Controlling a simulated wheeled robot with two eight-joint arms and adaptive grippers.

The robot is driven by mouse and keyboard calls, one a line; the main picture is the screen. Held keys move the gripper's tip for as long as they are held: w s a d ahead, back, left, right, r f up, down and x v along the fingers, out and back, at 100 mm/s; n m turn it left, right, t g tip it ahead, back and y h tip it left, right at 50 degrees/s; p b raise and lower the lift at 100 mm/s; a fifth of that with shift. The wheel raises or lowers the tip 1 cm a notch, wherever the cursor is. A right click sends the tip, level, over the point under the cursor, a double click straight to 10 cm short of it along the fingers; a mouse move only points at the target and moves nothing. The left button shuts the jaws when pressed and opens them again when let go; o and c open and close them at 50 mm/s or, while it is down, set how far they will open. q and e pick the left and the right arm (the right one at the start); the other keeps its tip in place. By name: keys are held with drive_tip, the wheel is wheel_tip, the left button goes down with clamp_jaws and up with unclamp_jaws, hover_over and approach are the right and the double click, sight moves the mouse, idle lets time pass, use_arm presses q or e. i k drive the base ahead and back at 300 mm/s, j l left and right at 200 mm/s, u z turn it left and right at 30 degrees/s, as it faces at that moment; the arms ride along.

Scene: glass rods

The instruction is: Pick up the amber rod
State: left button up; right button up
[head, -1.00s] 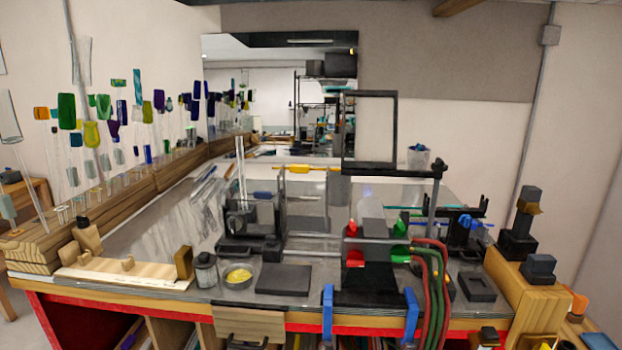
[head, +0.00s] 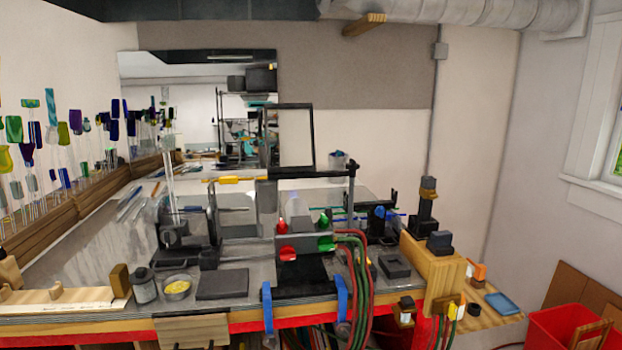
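A thin amber-yellow piece (head: 236,179), which looks like the amber rod, lies level near the back of the workbench, left of the framed panel. It is small in the head view, and I cannot tell what holds it up. Several clear glass tubes (head: 169,180) stand upright to its left. Neither of my grippers is in view.
A torch stand with red and green knobs (head: 287,254) and hoses (head: 352,285) is at the bench's front middle. A dark flat pad (head: 222,284) and a bowl with yellow contents (head: 178,287) are left of it. A red bin (head: 560,330) stands at lower right.

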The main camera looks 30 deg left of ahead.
sight(232, 179)
drive_tip(key=k+j+z, duration=0.15)
drive_tip(key=j, duration=0.3)
drive_tip(key=k+j+z, duration=0.1)
drive_tip(key=j, duration=0.35)
drive_tip(key=k+j+z, duration=0.15)
drive_tip(key=j, duration=0.25)
drive_tip(key=k+j+z, duration=0.15)
drive_tip(key=j, duration=0.25)
drive_tip(key=k+j+z, duration=0.1)
drive_tip(key=j, duration=0.3)
drive_tip(key=k, duration=0.05)
